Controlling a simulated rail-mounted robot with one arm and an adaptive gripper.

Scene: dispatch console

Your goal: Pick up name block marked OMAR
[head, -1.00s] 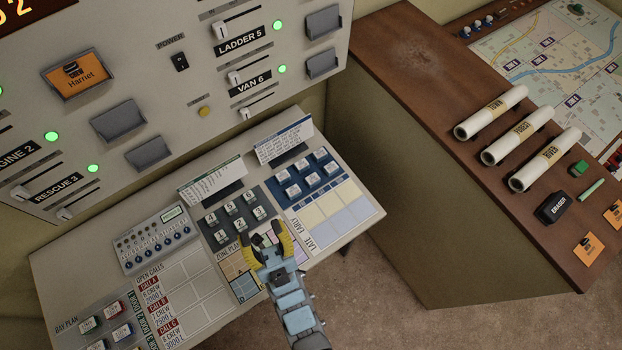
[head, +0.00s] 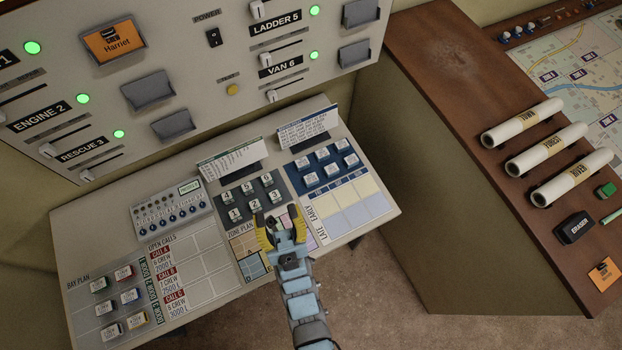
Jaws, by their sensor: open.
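Several small pale blocks (head: 332,170) stand in two rows on a blue tray (head: 292,181) on the sloping desk, above the EARLY and LATE grid (head: 352,206). Their lettering is too small to read, so I cannot tell which one is marked OMAR. My gripper (head: 281,220) is open, with yellow fingers spread over the right part of the zone plan. The fingers hide part of the zone plan.
Numbered blocks (head: 252,203) stand on a dark tray left of the blue one. Two upright cards (head: 308,127) stand behind the trays. Coloured blocks (head: 130,296) sit on the bay plan. A wooden table (head: 455,110) with paper rolls (head: 545,150) is at the right.

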